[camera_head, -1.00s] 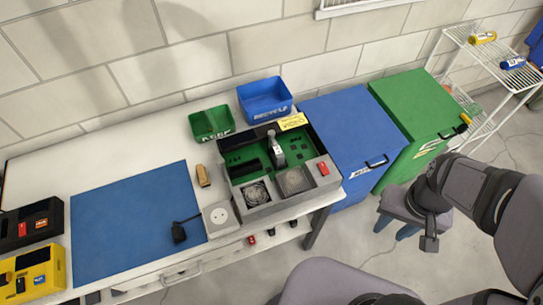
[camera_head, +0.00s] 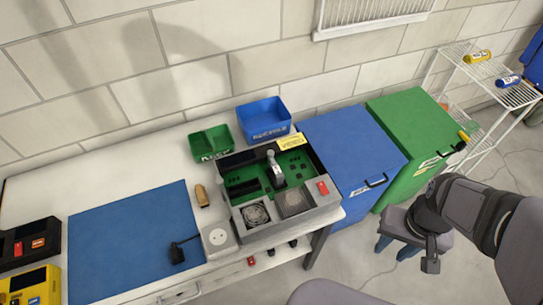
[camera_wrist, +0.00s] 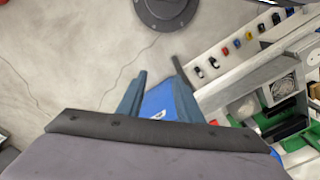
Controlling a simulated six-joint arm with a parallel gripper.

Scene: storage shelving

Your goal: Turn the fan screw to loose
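A grey open-topped device (camera_head: 329,190) with a green circuit board inside stands at the right end of the workbench. A round fan (camera_head: 255,214) sits in its front left part, and it also shows in the wrist view (camera_wrist: 283,87) at the right. The fan's screw is too small to make out. My gripper (camera_head: 397,250) hangs to the right of the bench, in front of the blue and green bins, well apart from the fan. Its two blue-grey fingers (camera_wrist: 158,92) are spread with nothing held between them.
A blue bin (camera_head: 350,150) and a green bin (camera_head: 415,125) stand right of the bench. A green tray (camera_head: 209,142) and a blue tray (camera_head: 264,118) sit behind the device. A blue mat (camera_head: 130,240) covers the bench's left. A wire rack (camera_head: 480,60) stands far right.

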